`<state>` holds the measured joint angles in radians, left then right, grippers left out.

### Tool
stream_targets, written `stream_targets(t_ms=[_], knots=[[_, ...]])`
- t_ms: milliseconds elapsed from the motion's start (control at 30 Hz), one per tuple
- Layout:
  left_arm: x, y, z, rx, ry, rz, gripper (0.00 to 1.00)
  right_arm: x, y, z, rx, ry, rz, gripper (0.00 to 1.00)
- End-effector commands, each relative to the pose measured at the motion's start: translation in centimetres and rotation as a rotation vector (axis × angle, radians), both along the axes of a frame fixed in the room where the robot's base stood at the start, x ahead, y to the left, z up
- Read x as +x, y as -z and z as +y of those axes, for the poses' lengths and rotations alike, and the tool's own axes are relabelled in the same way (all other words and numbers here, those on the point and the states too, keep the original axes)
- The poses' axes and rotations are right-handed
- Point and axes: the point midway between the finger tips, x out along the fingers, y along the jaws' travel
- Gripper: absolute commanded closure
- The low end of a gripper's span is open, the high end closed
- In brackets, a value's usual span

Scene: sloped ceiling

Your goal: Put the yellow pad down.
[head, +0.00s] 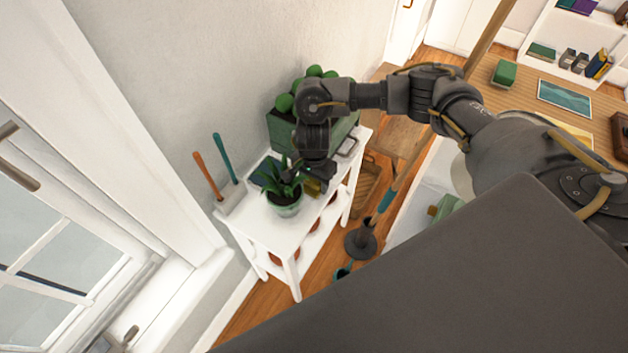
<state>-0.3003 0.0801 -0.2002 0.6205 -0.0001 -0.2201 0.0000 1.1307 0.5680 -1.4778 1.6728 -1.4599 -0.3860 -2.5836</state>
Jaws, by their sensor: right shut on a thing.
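My right gripper (312,178) reaches in over the white table (282,237), its fingers pointing down. It is shut on the yellow pad (313,188), of which only a small yellow patch shows below the fingers. The gripper hides the rest. The pad is low over the tabletop, just right of a potted spiky plant; I cannot tell whether it touches the surface. My left gripper is not in view.
The potted plant (285,208) stands close left of the gripper. A green planter (285,135) with round foliage stands behind it. The table's front left corner is bare.

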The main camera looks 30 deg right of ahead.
Motion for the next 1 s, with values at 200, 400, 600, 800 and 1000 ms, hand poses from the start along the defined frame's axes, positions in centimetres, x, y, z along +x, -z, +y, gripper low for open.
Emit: stream_targets(t_ms=[200, 400, 600, 800, 1000], knots=[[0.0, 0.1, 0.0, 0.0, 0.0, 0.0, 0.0, 0.0, 0.1, 0.0, 0.0, 0.0, 0.0, 0.27], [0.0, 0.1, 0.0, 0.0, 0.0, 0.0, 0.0, 0.0, 0.0, 0.0, 0.0, 0.0, 0.0, 0.27], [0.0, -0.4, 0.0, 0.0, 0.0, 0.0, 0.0, 0.1, -1.0, 0.0, 0.001, -0.002, -0.003, 0.27], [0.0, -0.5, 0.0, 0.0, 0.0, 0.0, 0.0, 0.2, -4.8, 0.0, -0.001, -0.004, -0.006, 0.27], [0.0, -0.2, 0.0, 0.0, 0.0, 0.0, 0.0, 0.1, -8.8, 0.0, 0.0, -0.003, -0.006, 0.27]])
